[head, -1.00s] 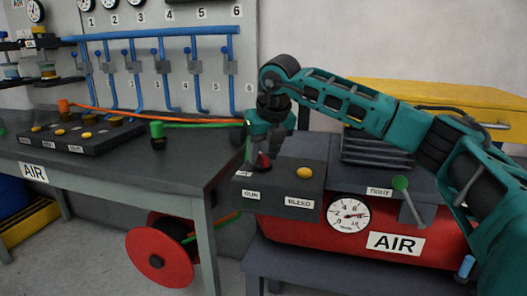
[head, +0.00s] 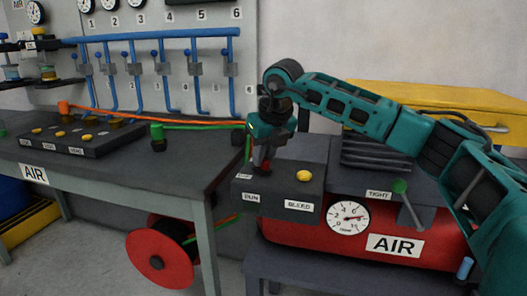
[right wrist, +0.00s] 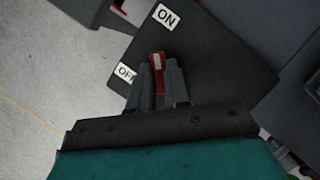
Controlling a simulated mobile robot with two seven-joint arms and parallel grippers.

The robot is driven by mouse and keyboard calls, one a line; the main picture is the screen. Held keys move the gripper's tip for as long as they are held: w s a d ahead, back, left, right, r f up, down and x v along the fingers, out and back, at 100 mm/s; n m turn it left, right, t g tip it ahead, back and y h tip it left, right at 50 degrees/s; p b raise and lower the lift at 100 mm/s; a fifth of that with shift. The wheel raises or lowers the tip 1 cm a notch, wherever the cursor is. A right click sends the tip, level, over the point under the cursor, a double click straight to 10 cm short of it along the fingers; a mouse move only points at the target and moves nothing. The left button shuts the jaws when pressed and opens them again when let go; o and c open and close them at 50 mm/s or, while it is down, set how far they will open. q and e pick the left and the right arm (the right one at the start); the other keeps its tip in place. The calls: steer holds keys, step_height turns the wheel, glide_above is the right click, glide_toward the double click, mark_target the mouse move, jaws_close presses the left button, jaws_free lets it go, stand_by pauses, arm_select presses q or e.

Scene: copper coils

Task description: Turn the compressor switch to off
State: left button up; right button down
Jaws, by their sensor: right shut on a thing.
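The compressor switch is a red knob (head: 266,165) on top of the dark control box (head: 284,191). In the right wrist view the red switch (right wrist: 157,62) has a pale mark and stands between my gripper's fingers. An ON label (right wrist: 166,17) lies beyond it and a partly covered OFF label (right wrist: 125,73) lies to its left. Its pale mark is at the end towards the ON label. My right gripper (head: 265,157) comes down from above and is shut on the switch, hiding part of it. My left gripper is not in view.
A yellow button (head: 304,175) sits beside the switch on the box. The red air tank (head: 293,228) with its gauge (head: 348,217) is below. A green-tipped lever (head: 404,194) stands to the right. The bench (head: 120,175) is to the left, with a hose reel (head: 160,256) under it.

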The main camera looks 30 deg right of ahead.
steer(key=shift+d+r+n+y+p, duration=0.15)
steer(key=shift+n+y+p, duration=0.35)
steer(key=shift+n+p, duration=0.65)
steer(key=shift+n+y+p, duration=0.4)
steer(key=shift+n+p, duration=0.25)
steer(key=shift+n, duration=0.3)
steer(key=n+y+p, duration=0.1)
steer(key=n+p, duration=0.2)
steer(key=shift+w+r+n+g, duration=0.1)
steer(key=shift+n+g, duration=0.2)
steer(key=shift+g, duration=0.1)
steer(key=n+y+p, duration=0.1)
steer(key=n+p, duration=0.1)
steer(key=shift+d+n+g, duration=0.1)
steer(key=shift+n+g, duration=0.3)
steer(key=shift+n+p, duration=0.4)
steer(key=shift+p, duration=0.05)
steer(key=n+g+p, duration=0.1)
steer(key=n, duration=0.2)
steer(key=shift+w+y, duration=0.15)
steer(key=shift+y, duration=0.25)
steer(key=shift+f+n+g+p, duration=0.2)
steer(key=shift+n+g+p, duration=0.3)
steer(key=shift+n, duration=0.7)
